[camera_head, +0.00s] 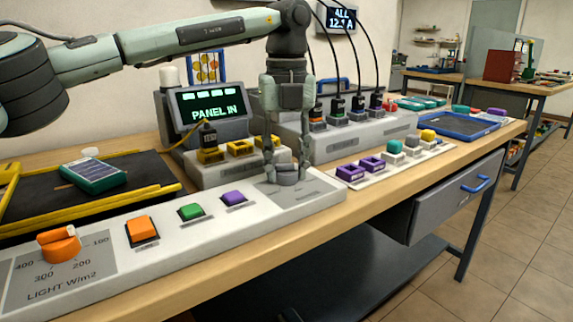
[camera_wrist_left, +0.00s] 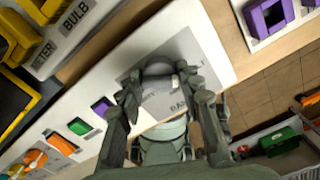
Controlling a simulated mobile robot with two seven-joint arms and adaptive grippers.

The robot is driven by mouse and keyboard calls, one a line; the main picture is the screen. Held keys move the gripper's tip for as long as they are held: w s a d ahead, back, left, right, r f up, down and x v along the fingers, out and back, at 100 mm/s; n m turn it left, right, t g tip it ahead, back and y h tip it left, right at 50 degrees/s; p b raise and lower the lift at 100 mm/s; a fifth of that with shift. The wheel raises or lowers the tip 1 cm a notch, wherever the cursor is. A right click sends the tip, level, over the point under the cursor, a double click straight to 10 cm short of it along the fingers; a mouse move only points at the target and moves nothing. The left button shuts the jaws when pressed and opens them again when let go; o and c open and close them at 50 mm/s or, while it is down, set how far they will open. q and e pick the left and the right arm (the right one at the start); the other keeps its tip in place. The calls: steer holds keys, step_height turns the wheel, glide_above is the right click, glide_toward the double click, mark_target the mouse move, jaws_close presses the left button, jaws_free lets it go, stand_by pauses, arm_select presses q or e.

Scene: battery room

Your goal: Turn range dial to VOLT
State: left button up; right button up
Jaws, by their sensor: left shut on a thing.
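The range dial (camera_head: 286,177) is a dark grey knob on a grey label plate at the right end of the long white panel (camera_head: 331,193). My left gripper (camera_head: 287,168) comes down from above and is shut on the dial, a finger on either side. In the left wrist view the dial (camera_wrist_left: 158,70) sits between the fingers of my left gripper (camera_wrist_left: 164,97). A small pale mark shows on it. The plate lettering is partly covered; only pieces like "BA" and "LT" show, so the selected setting cannot be told. My right gripper is out of view.
An orange dial (camera_head: 59,245) and orange (camera_head: 142,230), green (camera_head: 191,211) and purple (camera_head: 233,198) buttons line the panel. A screen (camera_head: 209,107) reading "PANEL IN" stands behind. Yellow sockets (camera_head: 240,148) and cabled plugs (camera_head: 337,115) are close to my left arm.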

mark_target(287, 164)
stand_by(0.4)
arm_select(q)
steer(key=o, duration=1.2)
steer(key=shift+c, duration=0.2)
step_height(287, 164, up, 12)
